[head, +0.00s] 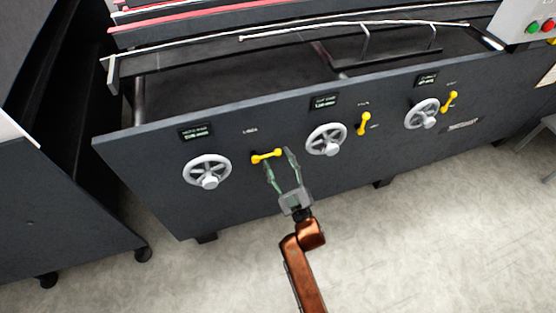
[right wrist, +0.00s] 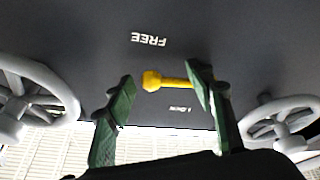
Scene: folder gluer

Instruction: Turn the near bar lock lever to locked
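The yellow lever nearest my right gripper (head: 266,156) lies almost level on the dark machine panel, between two handwheels. In the right wrist view the lever (right wrist: 174,83) shows a round knob and a bar running behind one finger. White lettering FREE (right wrist: 148,40) appears upside down on one side of it, and a smaller, hard-to-read label (right wrist: 182,109) on the other. My right gripper (head: 279,159) is open, with its two green fingers either side of the knob end; I cannot tell whether they touch it. My left gripper is not in view.
Grey handwheels stand out left (head: 207,171) and right (head: 326,139) of the lever. Two more yellow levers, a middle one (head: 363,124) and a far one (head: 450,101), stand nearly upright. A third handwheel (head: 421,114) is farther right. The pale floor (head: 420,220) in front is clear.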

